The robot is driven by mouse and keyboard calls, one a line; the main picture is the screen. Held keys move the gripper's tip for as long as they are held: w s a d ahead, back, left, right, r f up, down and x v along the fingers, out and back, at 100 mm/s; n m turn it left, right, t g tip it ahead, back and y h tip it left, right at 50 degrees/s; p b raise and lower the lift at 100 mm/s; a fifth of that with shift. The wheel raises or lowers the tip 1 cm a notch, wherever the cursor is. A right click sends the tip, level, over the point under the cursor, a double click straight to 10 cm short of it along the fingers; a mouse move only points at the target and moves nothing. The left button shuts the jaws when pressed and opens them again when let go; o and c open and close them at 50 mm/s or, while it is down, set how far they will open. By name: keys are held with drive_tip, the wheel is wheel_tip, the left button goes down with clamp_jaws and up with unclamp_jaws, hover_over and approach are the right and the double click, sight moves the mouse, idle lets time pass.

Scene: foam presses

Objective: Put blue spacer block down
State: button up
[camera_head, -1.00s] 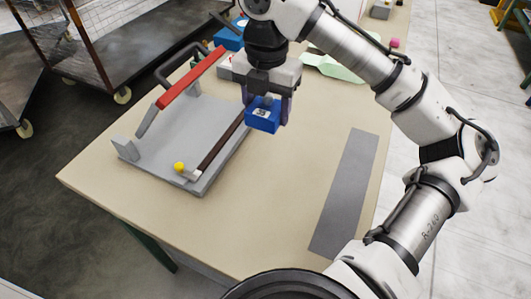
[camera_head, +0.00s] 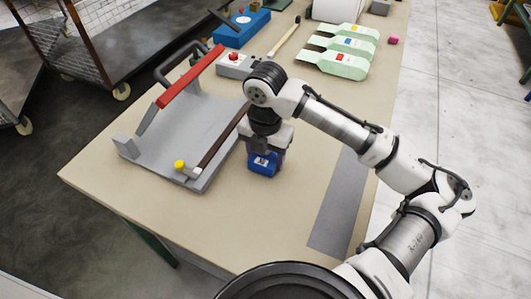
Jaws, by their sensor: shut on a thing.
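The blue spacer block (camera_head: 263,165) has a small white label and sits between the fingers of my gripper (camera_head: 265,158). My gripper points down and is shut on the block. The block is at or just above the beige tabletop, right of the grey press plate; I cannot tell whether it touches the table. The block's upper part is hidden by the fingers.
The grey press (camera_head: 185,140) with its red handle bar (camera_head: 191,76) stands just left of my gripper. A dark grey strip (camera_head: 337,208) lies to the right. Green foam pieces (camera_head: 335,64), a red-button box (camera_head: 235,65) and a blue box (camera_head: 241,28) are behind. The front table is clear.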

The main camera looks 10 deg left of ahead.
drive_tip(key=shift+f, duration=0.1)
drive_tip(key=o, duration=0.8)
drive_tip(key=shift+f, duration=0.1)
drive_tip(key=o, duration=0.5)
drive_tip(key=shift+c, duration=0.2)
